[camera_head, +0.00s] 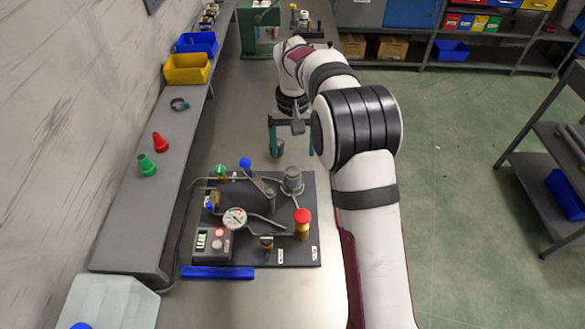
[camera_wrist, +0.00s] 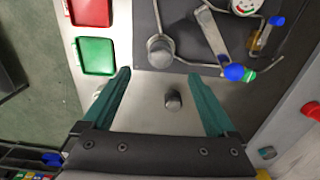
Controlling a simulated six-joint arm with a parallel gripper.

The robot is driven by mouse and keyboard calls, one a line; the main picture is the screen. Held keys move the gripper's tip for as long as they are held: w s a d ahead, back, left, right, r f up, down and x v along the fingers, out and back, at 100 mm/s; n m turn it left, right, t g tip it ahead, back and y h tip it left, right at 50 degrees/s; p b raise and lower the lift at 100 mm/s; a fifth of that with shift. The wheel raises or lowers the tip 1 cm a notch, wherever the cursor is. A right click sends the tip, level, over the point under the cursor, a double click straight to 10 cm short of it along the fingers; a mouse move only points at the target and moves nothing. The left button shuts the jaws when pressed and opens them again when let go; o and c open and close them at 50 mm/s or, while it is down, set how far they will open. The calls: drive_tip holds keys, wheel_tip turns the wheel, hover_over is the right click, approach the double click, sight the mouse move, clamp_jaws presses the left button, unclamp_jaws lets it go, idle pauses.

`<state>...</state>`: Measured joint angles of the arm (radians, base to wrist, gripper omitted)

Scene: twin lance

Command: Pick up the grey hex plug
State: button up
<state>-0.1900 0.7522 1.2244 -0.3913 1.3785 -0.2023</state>
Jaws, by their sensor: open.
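The grey hex plug (camera_wrist: 173,99) stands on the bare grey bench in the wrist view, seen from above, between the lines of my two fingers and nearer the right one. In the head view a small grey piece that appears to be the plug (camera_head: 277,150) shows beside the left teal finger. My gripper (camera_wrist: 160,76) is open and empty, with its teal fingers wide apart. It hangs over the bench just beyond the dark panel in the head view (camera_head: 291,142). I cannot tell its height above the plug.
The dark panel (camera_head: 270,251) carries a gauge, pipes, a red knob and a grey cylindrical fitting (camera_wrist: 160,50), close to my fingertips. A green tray (camera_wrist: 96,56) and a red tray (camera_wrist: 91,12) lie at the left in the wrist view. Bare bench surrounds the plug.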

sight(293, 171)
wheel_tip(293, 171, down, 10)
drive_tip(key=shift+w, duration=0.15)
clamp_jaws()
idle(0.4)
